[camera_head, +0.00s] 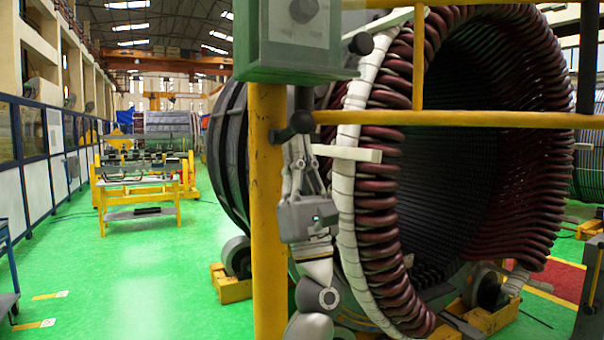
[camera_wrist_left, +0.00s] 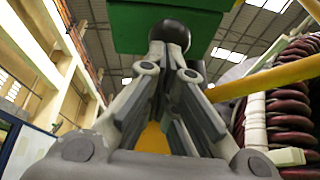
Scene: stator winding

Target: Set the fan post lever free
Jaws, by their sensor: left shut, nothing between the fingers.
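The fan post is a yellow upright (camera_head: 268,220) with a green box (camera_head: 305,74) on top. A short dark lever with a round black knob (camera_head: 301,122) sticks out from the post below the box. My left gripper (camera_head: 299,146) points up, its fingertips right below this knob. In the left wrist view the fingers (camera_wrist_left: 170,68) come together under the dark knob (camera_wrist_left: 170,34), with the green box (camera_wrist_left: 125,30) behind it. The fingers are shut and hold nothing. Whether they touch the knob I cannot tell. My right gripper is not in view.
Yellow rails (camera_head: 465,118) run right from the post. Behind stands the big stator with dark red coils (camera_head: 385,190) and a white ring close to my left arm. Another dark knob (camera_head: 360,43) sits beside the green box. Open green floor (camera_head: 140,270) lies to the left.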

